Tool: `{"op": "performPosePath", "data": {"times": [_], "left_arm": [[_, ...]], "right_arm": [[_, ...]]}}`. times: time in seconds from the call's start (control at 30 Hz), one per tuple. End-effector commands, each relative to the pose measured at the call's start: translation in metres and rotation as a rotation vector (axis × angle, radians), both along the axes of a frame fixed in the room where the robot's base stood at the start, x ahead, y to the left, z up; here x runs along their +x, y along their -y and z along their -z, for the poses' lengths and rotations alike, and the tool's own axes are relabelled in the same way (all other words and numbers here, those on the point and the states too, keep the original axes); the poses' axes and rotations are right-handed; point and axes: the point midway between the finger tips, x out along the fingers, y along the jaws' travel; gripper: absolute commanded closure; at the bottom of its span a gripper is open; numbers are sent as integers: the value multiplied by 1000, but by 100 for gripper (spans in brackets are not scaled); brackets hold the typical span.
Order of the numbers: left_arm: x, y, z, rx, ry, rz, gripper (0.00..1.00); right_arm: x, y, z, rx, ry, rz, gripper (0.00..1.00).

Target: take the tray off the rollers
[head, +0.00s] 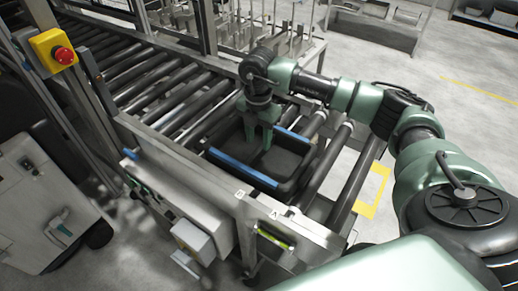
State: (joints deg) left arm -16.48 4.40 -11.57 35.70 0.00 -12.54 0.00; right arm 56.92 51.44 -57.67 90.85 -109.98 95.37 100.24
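The tray (287,161) is a dark, shallow box with blue strips along its near and far edges. It lies on the rollers near the front end of the conveyor and looks empty. My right gripper (259,141) comes in from the right and points down over the tray's left part. Its two green fingers are apart with nothing visible between them. I cannot tell whether the fingertips touch the tray. My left gripper is not in view.
The roller conveyor (137,79) runs to the back left. A metal side rail (199,179) borders the tray's near side. A red emergency button (64,56) on a yellow box stands at upper left. A bench (374,25) stands far back.

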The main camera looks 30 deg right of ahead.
Motion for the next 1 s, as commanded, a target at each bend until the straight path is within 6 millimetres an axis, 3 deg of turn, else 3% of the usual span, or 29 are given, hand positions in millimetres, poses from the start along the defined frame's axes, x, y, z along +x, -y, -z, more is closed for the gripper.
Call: {"op": "performPosePath", "data": {"times": [0.03,0.1,0.2,0.27,0.5,0.6,0.77,1.0], "left_arm": [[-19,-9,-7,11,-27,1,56],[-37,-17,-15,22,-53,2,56],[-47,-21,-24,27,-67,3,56],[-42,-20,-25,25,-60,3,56],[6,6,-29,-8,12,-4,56],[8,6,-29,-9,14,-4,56],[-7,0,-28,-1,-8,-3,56],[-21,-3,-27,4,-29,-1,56]], "right_arm": [[-1,1,3,0,-4,2,60],[-2,2,13,-1,-7,2,60],[-2,3,29,1,-6,1,60],[-1,3,38,1,-4,1,60],[-1,3,50,2,0,0,60],[-1,3,50,2,0,0,60],[-1,3,50,2,0,0,100],[0,3,49,1,1,0,100]]}}
